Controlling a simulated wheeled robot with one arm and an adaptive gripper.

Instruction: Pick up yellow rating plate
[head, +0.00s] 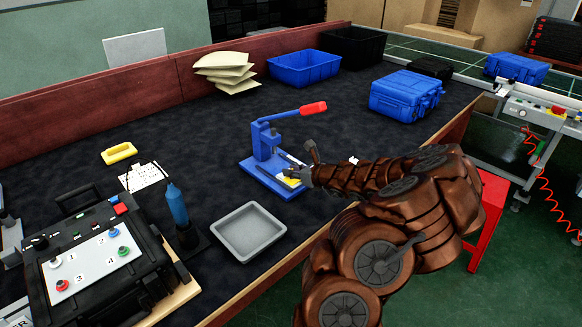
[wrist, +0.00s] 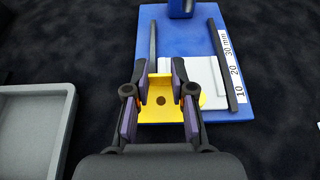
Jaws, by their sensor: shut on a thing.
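The yellow rating plate (wrist: 158,107) is a small flat yellow piece with a round dark hole. It lies over the base of the blue press (wrist: 147,47), between the press's two dark guide bars. My gripper (wrist: 158,82) is shut on the plate, one finger on each side. In the head view, a bit of the plate (head: 293,182) shows at the tip of my gripper (head: 297,172), beside the blue press with the red handle (head: 313,108). I cannot tell whether the plate touches the base.
A grey tray (head: 283,228) stands left of my gripper, and also in the wrist view (wrist: 66,93). A blue bottle (head: 176,204), a yellow block (head: 119,153) and a black control case (head: 95,255) are further left. The dark tabletop between is free.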

